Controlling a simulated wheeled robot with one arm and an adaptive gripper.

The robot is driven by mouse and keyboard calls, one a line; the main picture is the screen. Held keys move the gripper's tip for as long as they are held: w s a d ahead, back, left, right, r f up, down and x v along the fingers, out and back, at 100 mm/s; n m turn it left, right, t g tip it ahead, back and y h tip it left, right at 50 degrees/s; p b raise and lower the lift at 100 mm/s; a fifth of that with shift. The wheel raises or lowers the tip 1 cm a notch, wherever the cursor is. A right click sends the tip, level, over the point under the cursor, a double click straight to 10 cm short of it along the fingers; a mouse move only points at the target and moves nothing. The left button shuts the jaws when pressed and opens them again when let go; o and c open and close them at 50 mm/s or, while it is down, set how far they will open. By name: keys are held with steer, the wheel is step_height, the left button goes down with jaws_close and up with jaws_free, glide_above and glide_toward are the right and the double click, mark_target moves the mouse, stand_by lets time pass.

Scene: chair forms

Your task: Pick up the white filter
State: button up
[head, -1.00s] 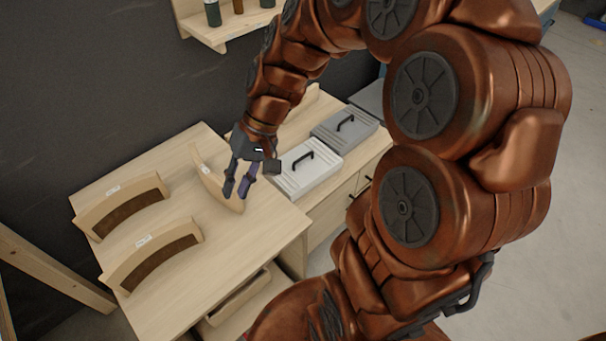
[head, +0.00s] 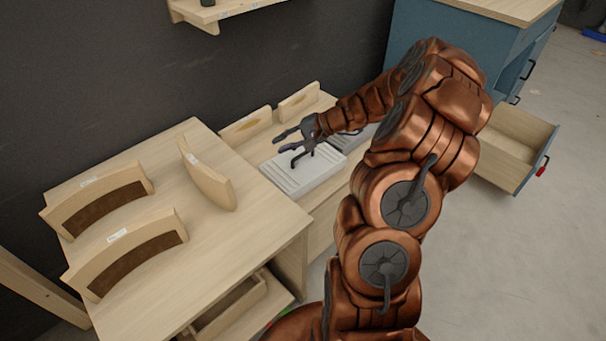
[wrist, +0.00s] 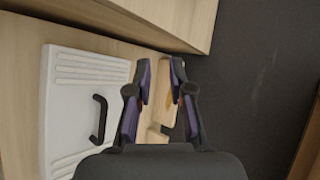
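The white filter (head: 290,184) is a flat, ribbed white block with a black handle (head: 303,157), lying on the lower wooden surface beside the table. In the wrist view the white filter (wrist: 70,118) is at the left, its handle left of my fingers. My gripper (head: 278,142) is open and appears over the back part of the filter in the head view. In the wrist view my gripper (wrist: 160,68) has its fingers apart, with nothing held between them. I cannot tell its exact height above the filter.
A grey filter (head: 358,140) is partly hidden behind my arm. Curved wooden chair forms (head: 108,205) stand on the table (head: 230,240) at left. Wooden pieces (head: 247,126) stand along the dark wall. A blue cabinet with an open drawer (head: 508,150) is at the right.

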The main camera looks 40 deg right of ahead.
mark_target(301, 156)
steer(key=d+f+m+b, duration=0.1)
steer(key=d+f, duration=0.2)
steer(key=d, duration=0.1)
steer(key=d+f+m+t+h+b, duration=0.1)
steer(key=d+f, duration=0.3)
steer(key=d+f+m+t+h+b, duration=0.1)
steer(key=d+f, duration=0.2)
steer(key=d, duration=0.1)
steer(key=shift+s+d+f+m, duration=0.1)
steer(key=shift+s+f+m, duration=0.2)
steer(key=shift+m, duration=0.1)
steer(key=shift+x, duration=1.15)
steer(key=shift+r+b+x, duration=0.2)
steer(key=shift+b+x, duration=0.6)
steer(key=shift+x, duration=1.9)
steer(key=shift+w, duration=0.15)
jaws_close()
